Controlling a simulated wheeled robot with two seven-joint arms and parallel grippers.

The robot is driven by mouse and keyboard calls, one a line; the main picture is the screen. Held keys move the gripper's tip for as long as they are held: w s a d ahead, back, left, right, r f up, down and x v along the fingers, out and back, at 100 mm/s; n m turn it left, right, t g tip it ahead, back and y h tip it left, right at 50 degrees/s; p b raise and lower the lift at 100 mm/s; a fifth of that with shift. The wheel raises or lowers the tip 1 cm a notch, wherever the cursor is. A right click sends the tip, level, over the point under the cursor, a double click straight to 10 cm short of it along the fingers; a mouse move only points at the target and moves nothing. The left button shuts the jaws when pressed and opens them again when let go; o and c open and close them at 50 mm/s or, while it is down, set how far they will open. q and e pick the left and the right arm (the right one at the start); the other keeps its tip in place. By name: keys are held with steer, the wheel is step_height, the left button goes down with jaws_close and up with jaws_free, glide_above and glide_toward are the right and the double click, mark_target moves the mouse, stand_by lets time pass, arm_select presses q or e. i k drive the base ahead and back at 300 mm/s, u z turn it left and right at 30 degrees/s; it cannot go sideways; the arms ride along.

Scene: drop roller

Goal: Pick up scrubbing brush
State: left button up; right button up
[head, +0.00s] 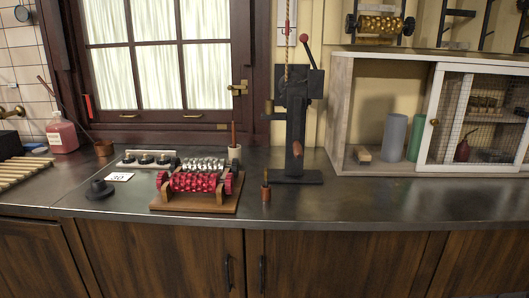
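No object is clearly recognisable as a scrubbing brush at this size. A small light wooden block (363,155), possibly a brush, lies on the floor of the white open-fronted cabinet at the right. A small dark and brown upright tool (266,189) with a thin top stands on the counter near its front edge, right of the red roller machine. Neither of my grippers is in view.
A red roller machine (199,184) on a wooden base stands on the dark counter (360,203). The white cabinet (341,110) also holds grey and green cylinders. The right front counter is clear.

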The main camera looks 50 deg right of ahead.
mark_target(361, 154)
steer(key=u, duration=1.2)
steer(key=k, duration=1.5)
steer(key=z, duration=2)
